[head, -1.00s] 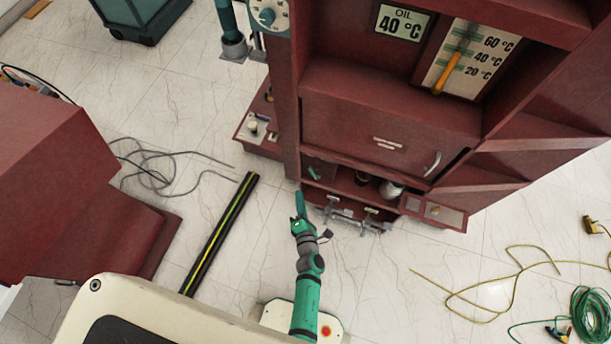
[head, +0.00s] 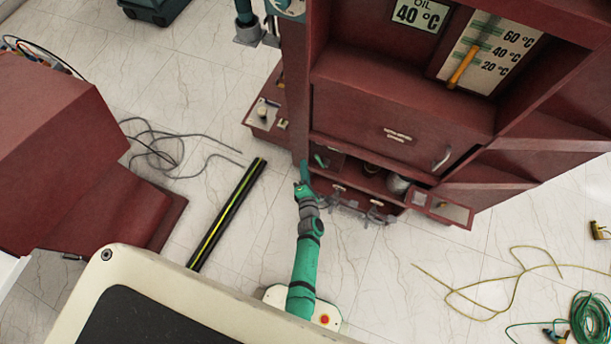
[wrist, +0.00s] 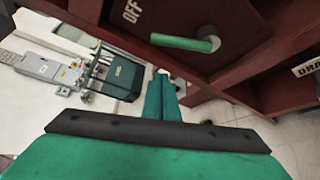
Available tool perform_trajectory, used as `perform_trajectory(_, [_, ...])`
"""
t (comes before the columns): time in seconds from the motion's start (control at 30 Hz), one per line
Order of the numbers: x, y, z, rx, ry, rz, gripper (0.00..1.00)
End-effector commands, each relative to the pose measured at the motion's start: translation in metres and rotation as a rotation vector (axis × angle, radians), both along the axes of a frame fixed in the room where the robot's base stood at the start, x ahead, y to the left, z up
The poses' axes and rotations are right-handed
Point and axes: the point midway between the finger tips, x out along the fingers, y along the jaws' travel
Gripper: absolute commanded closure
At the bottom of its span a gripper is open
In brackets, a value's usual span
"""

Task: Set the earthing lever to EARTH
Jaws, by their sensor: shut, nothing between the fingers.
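A lever with a green grip (wrist: 182,42) sits on a dark red panel in the wrist view, its grip lying nearly level and pointing left from its pivot. The word OFF (wrist: 131,12) is on the panel to its upper left; no EARTH mark is readable. The lever also shows small in the head view (head: 320,160), in the cabinet's lower opening. My gripper (wrist: 162,78) is shut and empty, its fingertips below the lever in the wrist view and apart from it. In the head view my gripper (head: 304,169) is just left of the lever, by the cabinet's left post.
The dark red cabinet (head: 395,100) stands over the opening, with a pale round part (head: 397,184) inside to the right. A black and yellow bar (head: 228,215) and grey cables (head: 160,150) lie on the floor at left. A partly cut-off label (wrist: 306,68) is at right.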

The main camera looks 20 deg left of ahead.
Motion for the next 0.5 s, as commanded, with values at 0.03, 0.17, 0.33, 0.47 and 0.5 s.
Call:
perform_trajectory(0.03, [0.008,0.002,-0.001,0.0,0.0,-0.001,1.0])
perform_trajectory(0.17, [0.014,-0.001,0.0,-0.002,-0.001,-0.002,1.0])
perform_trajectory(0.33, [0.017,-0.015,0.007,-0.002,-0.001,-0.002,1.0])
perform_trajectory(0.47, [0.018,-0.024,0.011,-0.002,-0.002,-0.001,1.0])
perform_trajectory(0.5, [0.018,-0.026,0.012,-0.001,-0.001,-0.002,1.0])
